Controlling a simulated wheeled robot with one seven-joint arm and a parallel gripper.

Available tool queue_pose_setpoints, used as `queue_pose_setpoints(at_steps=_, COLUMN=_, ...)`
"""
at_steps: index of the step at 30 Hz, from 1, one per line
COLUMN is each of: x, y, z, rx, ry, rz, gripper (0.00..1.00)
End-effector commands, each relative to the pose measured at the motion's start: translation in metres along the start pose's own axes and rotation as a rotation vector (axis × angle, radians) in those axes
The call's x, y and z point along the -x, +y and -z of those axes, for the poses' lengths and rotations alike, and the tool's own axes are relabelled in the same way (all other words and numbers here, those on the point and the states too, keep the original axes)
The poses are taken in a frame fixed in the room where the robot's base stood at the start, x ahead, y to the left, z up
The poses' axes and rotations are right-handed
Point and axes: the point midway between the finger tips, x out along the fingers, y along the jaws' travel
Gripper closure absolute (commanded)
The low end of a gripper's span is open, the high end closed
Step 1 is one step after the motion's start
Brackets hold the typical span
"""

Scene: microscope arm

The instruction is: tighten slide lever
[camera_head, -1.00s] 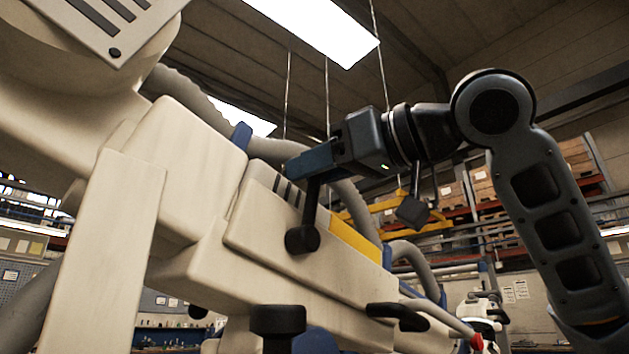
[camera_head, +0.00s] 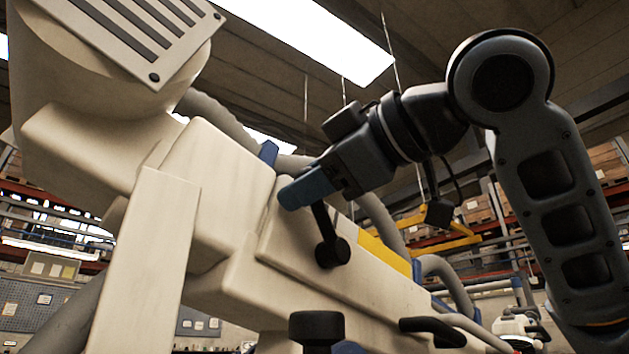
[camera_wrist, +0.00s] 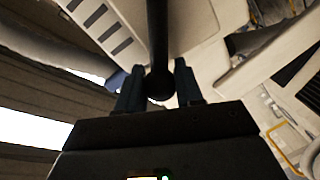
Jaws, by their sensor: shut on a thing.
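The slide lever (camera_head: 322,222) is a black rod with a thick round end, set against the side of the cream microscope arm (camera_head: 235,205). In the head view its upper end meets my gripper (camera_head: 300,190), and its round lower end lies a little to the right. My gripper has blue fingers and comes in from the upper right, pointing down-left. In the wrist view the gripper (camera_wrist: 158,75) is shut around the lever's dark knob (camera_wrist: 160,85). The lever's rod (camera_wrist: 157,35) runs up from there. The fingers hide part of the grip.
A black knob (camera_head: 317,327) stands below the lever, and a black handle (camera_head: 433,330) is at the lower right. Grey hoses (camera_head: 380,222) pass behind the arm. A vented cream head (camera_head: 140,35) fills the upper left. Shelves with boxes stand in the background.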

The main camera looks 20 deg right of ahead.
Motion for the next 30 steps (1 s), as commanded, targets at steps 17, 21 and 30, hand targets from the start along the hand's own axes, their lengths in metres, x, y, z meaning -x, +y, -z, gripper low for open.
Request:
queue_pose_setpoints(at_steps=17, x=-0.0009, y=-0.0042, z=-0.0026, rx=0.032, ry=-0.013, rz=0.003, gripper=1.00)
queue_pose_setpoints(at_steps=21, x=-0.0009, y=-0.0039, z=-0.0023, rx=0.032, ry=-0.012, rz=0.003, gripper=0.53)
queue_pose_setpoints(at_steps=30, x=-0.0005, y=-0.0030, z=-0.0008, rx=0.032, ry=-0.008, rz=0.001, gripper=0.41)
